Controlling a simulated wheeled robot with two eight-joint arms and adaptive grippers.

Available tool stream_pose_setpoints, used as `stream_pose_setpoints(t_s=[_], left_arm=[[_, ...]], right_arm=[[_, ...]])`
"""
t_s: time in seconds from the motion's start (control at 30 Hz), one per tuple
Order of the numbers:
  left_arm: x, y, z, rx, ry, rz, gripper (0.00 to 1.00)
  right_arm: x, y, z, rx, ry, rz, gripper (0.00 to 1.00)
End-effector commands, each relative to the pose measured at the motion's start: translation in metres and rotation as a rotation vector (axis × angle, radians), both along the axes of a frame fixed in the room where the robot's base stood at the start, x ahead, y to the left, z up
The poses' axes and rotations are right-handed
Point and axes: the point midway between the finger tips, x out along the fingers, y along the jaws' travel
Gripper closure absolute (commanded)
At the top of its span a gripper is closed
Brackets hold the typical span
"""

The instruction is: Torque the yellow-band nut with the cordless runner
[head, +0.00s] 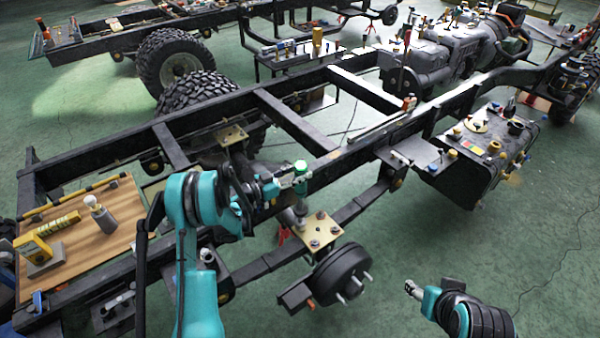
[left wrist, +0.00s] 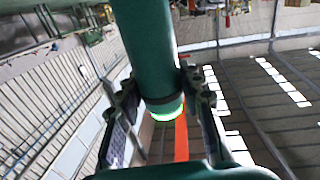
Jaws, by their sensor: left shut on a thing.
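The cordless runner (head: 301,168) is a green upright cylinder with a bright green lit top. My left gripper (head: 290,182) is shut around its upper part. In the left wrist view the runner's green body (left wrist: 146,40) lies between the two fingers of my left gripper (left wrist: 158,92), with a glowing ring at its end. The runner's lower end stands over the back left of a tan plate (head: 322,230) that bears several dark nuts. I cannot make out a yellow band on any nut, nor whether the runner touches one. My right gripper (head: 412,289) is apart, at lower right.
A brake drum (head: 342,273) with studs sits just below the plate. The black chassis rail (head: 345,160) runs close behind the runner. A wooden board (head: 105,240) with a yellow device (head: 36,250) lies at left. Green floor is free at right.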

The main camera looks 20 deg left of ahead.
Motion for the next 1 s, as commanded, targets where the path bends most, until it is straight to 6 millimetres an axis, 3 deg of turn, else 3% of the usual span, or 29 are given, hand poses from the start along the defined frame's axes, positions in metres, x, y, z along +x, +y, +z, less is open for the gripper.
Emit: stream_pose_setpoints(t_s=[1.0], left_arm=[[0.0001, 0.0001, -0.0075, -0.002, -0.001, 0.000, 1.00]], right_arm=[[0.0000, 0.0000, 0.0001, 0.000, 0.000, 0.000, 0.45]])
